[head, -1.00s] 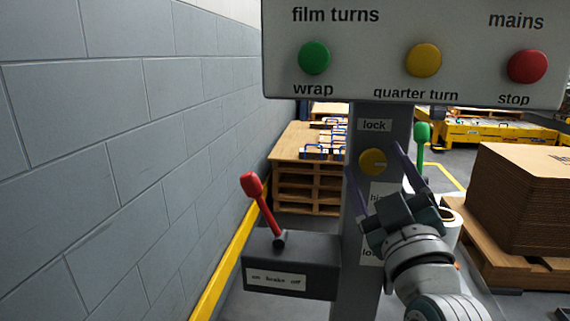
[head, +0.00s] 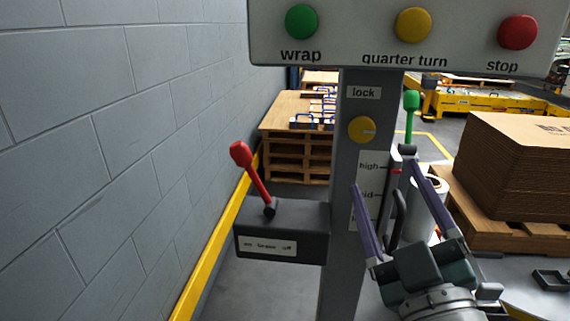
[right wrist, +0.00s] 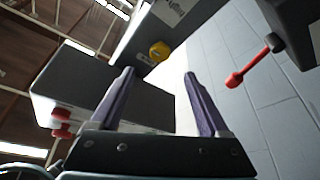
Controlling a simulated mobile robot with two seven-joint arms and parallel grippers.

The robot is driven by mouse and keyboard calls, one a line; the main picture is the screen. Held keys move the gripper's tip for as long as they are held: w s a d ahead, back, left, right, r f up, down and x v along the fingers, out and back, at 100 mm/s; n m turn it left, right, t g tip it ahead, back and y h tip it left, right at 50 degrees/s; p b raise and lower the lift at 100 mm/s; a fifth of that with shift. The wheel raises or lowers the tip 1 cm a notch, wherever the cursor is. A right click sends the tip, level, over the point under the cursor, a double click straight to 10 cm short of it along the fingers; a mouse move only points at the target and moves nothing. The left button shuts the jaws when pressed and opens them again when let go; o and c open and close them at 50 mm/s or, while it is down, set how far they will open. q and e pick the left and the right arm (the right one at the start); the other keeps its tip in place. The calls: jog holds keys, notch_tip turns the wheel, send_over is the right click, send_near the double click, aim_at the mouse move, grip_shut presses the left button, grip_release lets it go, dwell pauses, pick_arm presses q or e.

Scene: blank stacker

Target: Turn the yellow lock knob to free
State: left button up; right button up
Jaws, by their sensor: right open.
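The yellow lock knob (head: 362,130) sits on the grey post (head: 340,220), below the "lock" label (head: 363,93). A faint mark shows on its face, but I cannot read its setting. My right gripper (head: 385,176) is open and empty. Its two purple fingers point up, with their tips below the knob in the head view and apart from it. In the right wrist view the yellow knob (right wrist: 159,52) shows beyond and between the open fingertips (right wrist: 158,73). My left gripper is not in view.
Above is a panel with green (head: 302,21), yellow (head: 413,25) and red (head: 518,32) buttons. A red lever (head: 254,175) on a dark box stands left of the post. A green-topped lever (head: 411,101) and stacked cardboard (head: 525,165) are at right. A block wall closes the left.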

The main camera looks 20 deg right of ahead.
jog(key=a+r+g+y+p, duration=0.4)
jog(key=r+g+y+p, duration=0.3)
jog(key=p, duration=0.7)
jog(key=s+a+r+m+g+p, duration=0.1)
jog(key=s+a+r+g+p, duration=0.1)
jog(key=s+r+g+p, duration=0.55)
jog(key=s+a+r+g+p, duration=0.1)
jog(key=s+r+g+p, duration=0.1)
jog(key=s+r+p, duration=0.6)
notch_tip(320, 180, up, 33)
jog(key=s+p, duration=0.2)
jog(key=p, duration=3.3)
jog(key=shift+s+r, duration=0.2)
jog(key=shift+s, duration=0.05)
